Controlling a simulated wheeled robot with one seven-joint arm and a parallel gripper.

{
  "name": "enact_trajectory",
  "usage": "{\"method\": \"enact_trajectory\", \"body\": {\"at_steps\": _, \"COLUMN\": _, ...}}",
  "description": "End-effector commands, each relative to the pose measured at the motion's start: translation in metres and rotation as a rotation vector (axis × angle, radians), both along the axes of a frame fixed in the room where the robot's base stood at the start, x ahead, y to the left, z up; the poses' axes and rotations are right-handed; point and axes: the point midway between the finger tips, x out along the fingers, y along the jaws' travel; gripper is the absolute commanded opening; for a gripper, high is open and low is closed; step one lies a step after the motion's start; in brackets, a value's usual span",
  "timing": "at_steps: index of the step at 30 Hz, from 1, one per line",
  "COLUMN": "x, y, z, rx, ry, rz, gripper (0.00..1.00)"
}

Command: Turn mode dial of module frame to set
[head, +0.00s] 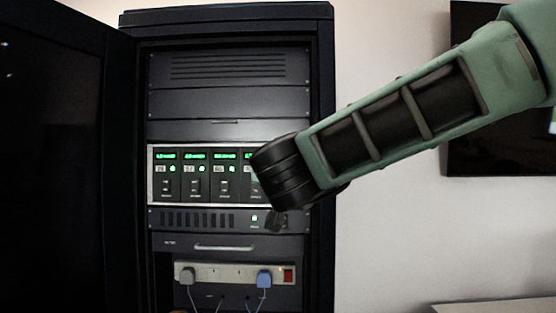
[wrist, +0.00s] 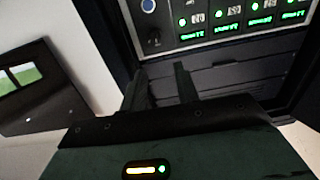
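The module frame (head: 151,175) is a pale-edged unit in the rack with several dark modules and green displays. My arm covers its right end in the head view. In the wrist view the frame (wrist: 212,40) appears upside down along the top. Its end panel there carries a black knob (wrist: 153,40), which looks like the mode dial, and a blue round button (wrist: 148,6). The dial's marking is too small to read. My gripper (wrist: 160,74) is open and empty, its two dark fingers apart. The fingertips appear just short of the dial, not visibly touching it.
The rack cabinet (head: 325,150) stands open, its dark door (head: 60,160) at the left. Below the frame are a vented unit (head: 195,219) and a power strip (head: 225,273) with plugs and cables. A dark wall panel (head: 460,100) is at the right.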

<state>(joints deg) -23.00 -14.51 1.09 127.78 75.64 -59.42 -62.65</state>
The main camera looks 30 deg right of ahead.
Motion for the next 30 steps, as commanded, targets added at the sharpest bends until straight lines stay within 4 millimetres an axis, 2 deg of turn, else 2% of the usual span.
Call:
{"method": "enact_trajectory", "body": {"at_steps": 3, "x": 0.0, "y": -0.01, "z": 0.003, "rx": -0.001, "ry": 0.002, "rz": -0.034, "gripper": 0.31}}
{"method": "enact_trajectory", "body": {"at_steps": 7, "x": 0.013, "y": -0.018, "z": 0.003, "rx": -0.001, "ry": 0.002, "rz": -0.034, "gripper": 0.31}}
{"method": "enact_trajectory", "body": {"at_steps": 24, "x": 0.109, "y": -0.082, "z": 0.003, "rx": -0.004, "ry": 0.001, "rz": -0.031, "gripper": 0.31}}
{"method": "enact_trajectory", "body": {"at_steps": 30, "x": 0.132, "y": -0.098, "z": 0.003, "rx": -0.002, "ry": 0.001, "rz": -0.03, "gripper": 0.31}}
